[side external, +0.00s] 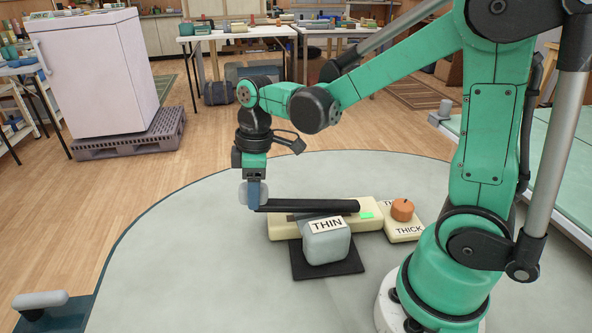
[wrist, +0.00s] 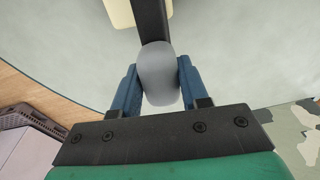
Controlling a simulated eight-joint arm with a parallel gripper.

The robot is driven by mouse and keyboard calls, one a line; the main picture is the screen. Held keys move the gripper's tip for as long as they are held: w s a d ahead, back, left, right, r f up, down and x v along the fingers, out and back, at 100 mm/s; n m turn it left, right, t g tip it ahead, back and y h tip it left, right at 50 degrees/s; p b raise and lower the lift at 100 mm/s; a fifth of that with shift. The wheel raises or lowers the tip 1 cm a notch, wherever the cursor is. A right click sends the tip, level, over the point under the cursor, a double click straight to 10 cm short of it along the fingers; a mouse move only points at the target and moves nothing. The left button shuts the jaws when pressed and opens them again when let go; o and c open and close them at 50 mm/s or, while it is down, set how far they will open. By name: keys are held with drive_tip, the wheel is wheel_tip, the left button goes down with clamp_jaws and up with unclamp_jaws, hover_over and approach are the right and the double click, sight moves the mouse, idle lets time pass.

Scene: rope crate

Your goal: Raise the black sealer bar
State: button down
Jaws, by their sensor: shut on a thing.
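The black sealer bar (side external: 312,206) lies along the top of a cream sealer body (side external: 285,229) in the side external view, its right end over the body and its left end reaching past it. A grey rounded grip is at the bar's left end and shows in the wrist view (wrist: 158,75). My gripper (side external: 255,195) is at that left end, pointing down. In the wrist view its blue fingers (wrist: 157,88) are on both sides of the grey grip, shut on it. Any gap between bar and body is hard to judge.
A grey block labelled THIN (side external: 328,245) stands on a black pad (side external: 345,270) in front of the sealer. A cream block labelled THICK (side external: 403,231) with an orange knob (side external: 402,209) is at the right. The grey round table (side external: 190,260) is clear at the left.

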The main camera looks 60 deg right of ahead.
sight(289, 200)
drive_tip(key=s+d+r+t+y, duration=0.7)
drive_tip(key=s+d+r+t, duration=0.2)
drive_tip(key=r, duration=0.4)
drive_tip(key=shift+s+d+t+y, duration=0.35)
drive_tip(key=shift+s+d, duration=0.25)
drive_tip(key=shift+s, duration=0.65)
drive_tip(key=shift+f, duration=0.1)
drive_tip(key=shift+c, duration=2.2)
unclamp_jaws()
wheel_tip(289, 200, up, 20)
